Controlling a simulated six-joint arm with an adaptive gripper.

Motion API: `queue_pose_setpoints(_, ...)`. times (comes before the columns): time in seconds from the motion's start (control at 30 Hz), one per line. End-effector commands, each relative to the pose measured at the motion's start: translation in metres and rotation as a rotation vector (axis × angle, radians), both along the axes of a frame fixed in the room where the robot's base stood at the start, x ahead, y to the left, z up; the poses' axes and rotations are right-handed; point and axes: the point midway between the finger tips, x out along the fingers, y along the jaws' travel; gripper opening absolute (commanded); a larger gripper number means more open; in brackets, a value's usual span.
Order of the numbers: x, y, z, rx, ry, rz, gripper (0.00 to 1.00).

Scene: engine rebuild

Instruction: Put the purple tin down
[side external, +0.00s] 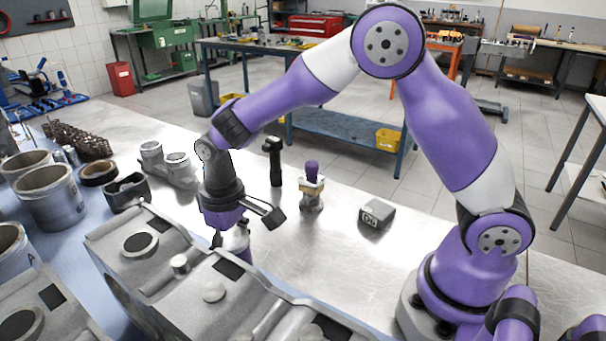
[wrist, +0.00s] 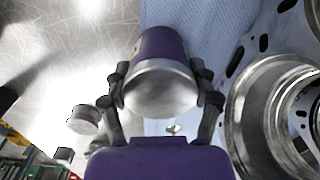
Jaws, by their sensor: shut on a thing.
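The purple tin (wrist: 165,50), with a silvery end facing the camera, sits between the fingers in the wrist view. My gripper (wrist: 162,88) is shut on it, one finger on each side. In the side view my gripper (side external: 231,238) points down just behind the grey engine block (side external: 190,290). Part of the tin (side external: 238,244) shows there as a silvery shape between the fingers; its lower part is hidden behind the block. I cannot tell whether it touches the surface below.
A black upright tool (side external: 273,162), a purple-knobbed piece (side external: 312,188) and a grey labelled block (side external: 377,214) stand on the metal bench right of my gripper. Metal cylinders (side external: 48,196) and a black part (side external: 126,191) lie to the left. Bare bench lies between the right-hand items.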

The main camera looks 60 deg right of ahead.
Motion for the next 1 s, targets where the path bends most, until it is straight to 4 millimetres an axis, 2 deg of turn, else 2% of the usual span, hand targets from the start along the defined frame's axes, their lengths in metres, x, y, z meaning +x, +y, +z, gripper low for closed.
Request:
queue_pose_setpoints(0.03,0.0,0.0,-0.001,0.0,0.001,0.0,0.78)
queue_pose_setpoints(0.07,0.0,0.0,-0.001,0.0,0.0,0.0,0.93)
queue_pose_setpoints(0.1,0.0,0.0,-0.001,0.0,0.0,0.0,0.98)
queue_pose_setpoints(0.57,0.0,0.0,0.003,0.0,0.0,0.0,0.98)
queue_pose_setpoints(0.67,0.001,0.0,0.016,0.001,-0.004,0.0,0.98)
queue_pose_setpoints(1.0,0.001,0.0,0.091,0.001,-0.005,0.0,0.98)
